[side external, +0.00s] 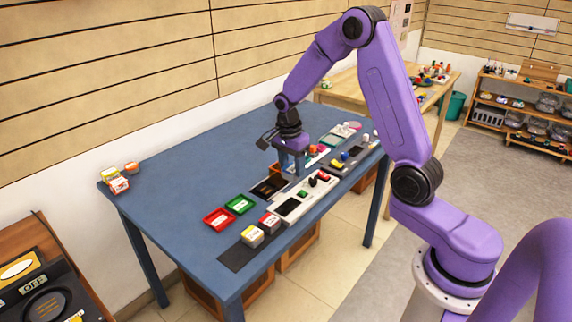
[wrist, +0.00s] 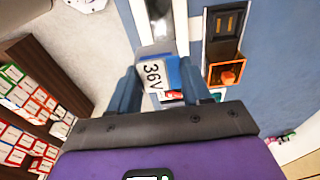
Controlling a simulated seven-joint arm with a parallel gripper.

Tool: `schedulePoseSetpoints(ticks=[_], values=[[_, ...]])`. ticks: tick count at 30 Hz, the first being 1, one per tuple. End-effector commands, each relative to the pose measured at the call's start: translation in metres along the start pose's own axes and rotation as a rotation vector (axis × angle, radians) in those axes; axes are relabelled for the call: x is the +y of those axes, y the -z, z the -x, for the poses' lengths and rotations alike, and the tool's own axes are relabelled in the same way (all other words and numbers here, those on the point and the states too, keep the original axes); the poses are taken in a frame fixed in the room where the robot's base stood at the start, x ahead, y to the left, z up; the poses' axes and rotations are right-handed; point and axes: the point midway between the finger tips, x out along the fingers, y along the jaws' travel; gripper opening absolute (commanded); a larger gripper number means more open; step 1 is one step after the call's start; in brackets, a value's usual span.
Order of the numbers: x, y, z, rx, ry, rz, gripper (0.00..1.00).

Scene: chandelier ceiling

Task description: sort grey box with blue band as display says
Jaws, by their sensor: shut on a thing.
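My gripper (side external: 291,164) is over the blue table, near a white device. In the wrist view, its blue fingers (wrist: 158,78) are shut around a grey box with blue band (wrist: 152,74), which reads "36V". In the side view, the held box is not clearly visible. The white device (side external: 318,186) has a dark display (side external: 289,207); I cannot read anything on it. A red tray (side external: 219,219) and a green tray (side external: 239,205) lie side by side to the left of it, each with a white label.
A box with a yellow band (side external: 252,237) and one with a red band (side external: 269,223) stand on a dark mat (side external: 234,259) at the near edge. A dark recessed unit (side external: 268,188) lies behind the device. The left part of the blue table (side external: 172,187) is mostly clear.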

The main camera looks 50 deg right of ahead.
Motion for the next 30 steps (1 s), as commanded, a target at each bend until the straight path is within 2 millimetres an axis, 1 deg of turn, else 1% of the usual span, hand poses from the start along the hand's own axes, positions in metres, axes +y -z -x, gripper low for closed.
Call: schedulePoseSetpoints(ticks=[2, 5, 8, 12, 18, 21, 24, 30], values=[[-0.003, -0.002, 0.000, 0.000, 0.001, 0.001, 0.17], [-0.015, -0.007, -0.002, 0.001, 0.000, 0.001, 0.17], [-0.036, -0.016, -0.006, 0.002, 0.000, 0.001, 0.17], [-0.070, -0.033, -0.015, 0.002, 0.000, 0.002, 0.17], [-0.111, -0.060, -0.028, 0.002, 0.000, 0.001, 0.17], [-0.125, -0.072, -0.034, 0.001, 0.000, 0.001, 0.17], [-0.135, -0.080, -0.039, 0.001, 0.000, 0.000, 0.17], [-0.142, -0.088, -0.043, 0.000, -0.001, 0.000, 0.17]])
